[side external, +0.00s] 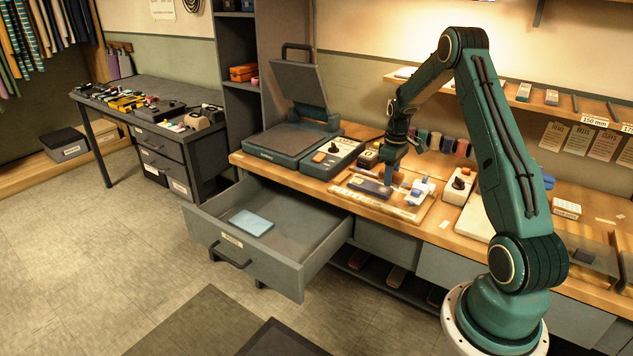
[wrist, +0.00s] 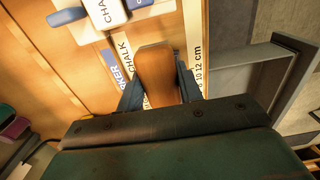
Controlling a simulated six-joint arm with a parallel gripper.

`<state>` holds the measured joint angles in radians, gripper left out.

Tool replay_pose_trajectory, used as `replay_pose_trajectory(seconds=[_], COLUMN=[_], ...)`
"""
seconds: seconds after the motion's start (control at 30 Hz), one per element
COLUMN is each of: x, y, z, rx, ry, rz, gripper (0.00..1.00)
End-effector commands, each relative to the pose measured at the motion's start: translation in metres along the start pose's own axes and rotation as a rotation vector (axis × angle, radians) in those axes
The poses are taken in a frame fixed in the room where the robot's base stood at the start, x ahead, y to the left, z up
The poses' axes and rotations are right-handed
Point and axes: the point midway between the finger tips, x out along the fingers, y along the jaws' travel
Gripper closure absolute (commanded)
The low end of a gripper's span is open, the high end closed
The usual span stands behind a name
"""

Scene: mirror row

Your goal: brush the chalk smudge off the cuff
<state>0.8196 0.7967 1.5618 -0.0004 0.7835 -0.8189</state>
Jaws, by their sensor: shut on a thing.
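My gripper (side external: 390,176) is low over the pale work board (side external: 411,212) on the bench. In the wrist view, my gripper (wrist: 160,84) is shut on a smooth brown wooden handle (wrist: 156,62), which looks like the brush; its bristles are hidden. A dark, flat piece (side external: 369,187), perhaps the cuff, lies on the board just left of my gripper in the side view. I cannot tell whether the brush touches it. No chalk smudge can be made out. In the wrist view, the board shows printed marker and chalk labels (wrist: 125,56) and a centimetre scale.
A blue-and-white chalk block (side external: 421,190) sits right of my gripper. A small control box with a knob (side external: 460,184) stands farther right. A press (side external: 295,120) is at left. An open grey drawer (side external: 290,262) juts out below, holding a light blue pad (side external: 251,222).

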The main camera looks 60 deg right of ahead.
Motion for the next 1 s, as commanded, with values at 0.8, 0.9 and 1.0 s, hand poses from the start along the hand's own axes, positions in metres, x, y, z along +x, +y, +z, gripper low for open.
replay_pose_trajectory(seconds=[0.8, 0.9, 1.0], x=[0.033, 0.034, 0.034], y=[0.0, 0.0, 0.0], z=[-0.04, -0.03, -0.022], rx=[0.0, 0.002, 0.002], ry=[0.0, 0.0, 0.0], rz=[-0.001, -0.001, -0.001], gripper=[0.89, 0.89, 0.89])
